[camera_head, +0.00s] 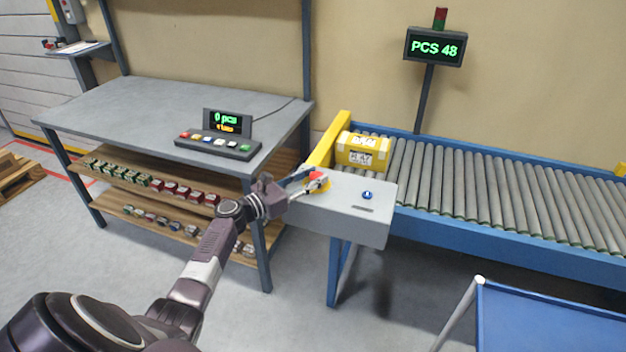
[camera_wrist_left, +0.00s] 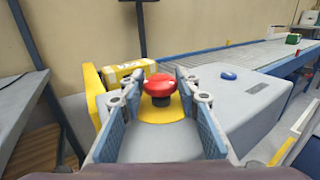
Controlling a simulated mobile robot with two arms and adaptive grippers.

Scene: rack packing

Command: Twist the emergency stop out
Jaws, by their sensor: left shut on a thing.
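The emergency stop is a red mushroom button (camera_wrist_left: 159,83) on a dark stem, set on a round yellow base (camera_wrist_left: 164,110). It sits on the grey control box (camera_head: 368,218) at the near end of the conveyor. My left gripper (camera_head: 314,182) reaches it from the left and is shut on the red button, one finger on each side in the left wrist view. In the head view the fingers partly hide the button. My right gripper is not in view.
A blue button (camera_head: 367,195) sits right of the stop on the same box. A yellow package (camera_head: 363,150) lies on the roller conveyor (camera_head: 480,190) behind. A workbench (camera_head: 150,105) with a button panel (camera_head: 217,146) stands left. A blue surface (camera_head: 550,320) is at front right.

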